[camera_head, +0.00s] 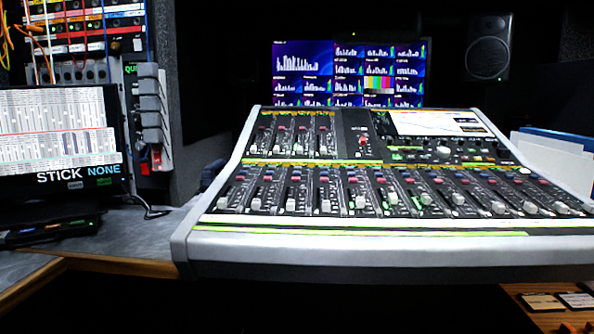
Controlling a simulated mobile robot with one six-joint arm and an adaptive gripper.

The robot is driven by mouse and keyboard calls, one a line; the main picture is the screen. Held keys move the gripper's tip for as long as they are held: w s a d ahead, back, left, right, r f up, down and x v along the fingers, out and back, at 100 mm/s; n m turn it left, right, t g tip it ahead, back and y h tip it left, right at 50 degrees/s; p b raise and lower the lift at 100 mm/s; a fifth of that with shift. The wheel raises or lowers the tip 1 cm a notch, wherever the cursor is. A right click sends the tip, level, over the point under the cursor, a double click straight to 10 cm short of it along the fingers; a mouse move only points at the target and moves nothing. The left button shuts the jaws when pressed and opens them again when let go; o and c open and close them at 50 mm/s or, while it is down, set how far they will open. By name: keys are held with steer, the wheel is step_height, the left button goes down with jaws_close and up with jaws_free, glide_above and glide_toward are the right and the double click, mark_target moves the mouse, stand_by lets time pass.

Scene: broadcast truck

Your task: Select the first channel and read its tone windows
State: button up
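A grey audio mixing console (360,248) fills the middle and right of the head view. A row of channel strips with faders (325,204) runs along its lower part. A shorter bank of faders (285,140) sits at its upper left. The leftmost strip of the lower row (228,196) is near the console's left edge. A small lit screen (435,123) is set in the console's upper right. A large monitor (345,75) behind the console shows several windows with white bar graphs on blue. Their labels are too small to read. My gripper is not in view.
A left monitor (60,140) shows fader graphics and the words "STICK NONE". A patch bay with coloured cables (85,30) stands above it. A speaker (488,48) is at the back right. The grey desk (130,235) is mostly clear at left.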

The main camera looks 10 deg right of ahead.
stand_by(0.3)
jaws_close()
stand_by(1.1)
